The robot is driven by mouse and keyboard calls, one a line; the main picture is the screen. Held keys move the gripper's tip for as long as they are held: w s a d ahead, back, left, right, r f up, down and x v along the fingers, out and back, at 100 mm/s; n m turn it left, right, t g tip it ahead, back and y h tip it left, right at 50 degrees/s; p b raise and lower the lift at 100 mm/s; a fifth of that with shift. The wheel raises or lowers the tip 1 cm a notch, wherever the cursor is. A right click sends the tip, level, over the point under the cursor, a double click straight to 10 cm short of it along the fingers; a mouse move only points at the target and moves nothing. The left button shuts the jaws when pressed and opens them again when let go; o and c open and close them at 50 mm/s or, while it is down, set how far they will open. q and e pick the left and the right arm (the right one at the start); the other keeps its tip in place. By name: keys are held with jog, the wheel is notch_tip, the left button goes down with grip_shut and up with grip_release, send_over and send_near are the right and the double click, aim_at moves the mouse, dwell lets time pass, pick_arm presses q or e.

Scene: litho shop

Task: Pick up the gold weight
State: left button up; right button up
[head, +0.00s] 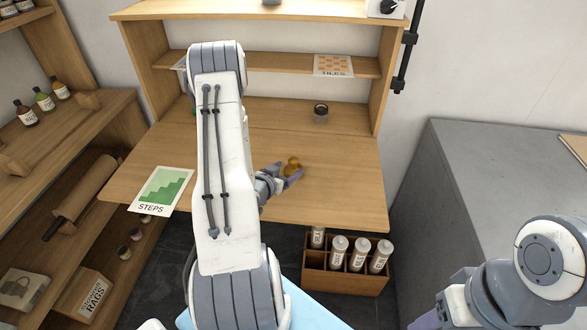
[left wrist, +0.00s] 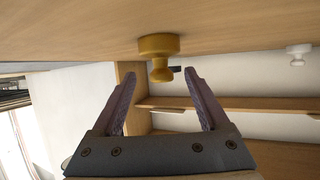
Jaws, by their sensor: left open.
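The gold weight (head: 292,166) stands on the wooden workbench. It has a wide round body and a small knob. My left gripper (head: 287,177) is open beside it, with the fingers pointing toward it. In the left wrist view, which looks upside down, the gold weight (left wrist: 160,45) shows just beyond and between the open fingertips (left wrist: 160,78). The fingers are not closed on it. My right arm shows at the lower right in the head view, but its fingers are not seen.
My left arm hides part of the workbench (head: 345,185). A dark-topped jar (head: 320,113) stands behind the weight. A STEPS card (head: 161,190) lies at the left. A white knobbed piece (left wrist: 298,54) shows in the left wrist view. A bottle crate (head: 345,281) stands below.

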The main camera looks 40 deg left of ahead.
aim_at(292, 166)
pick_arm(q)
jog(key=p+x, duration=0.1)
jog(key=x, duration=0.4)
jog(key=shift+w+a+f, duration=0.1)
jog(key=shift+a+f, duration=0.05)
grip_shut()
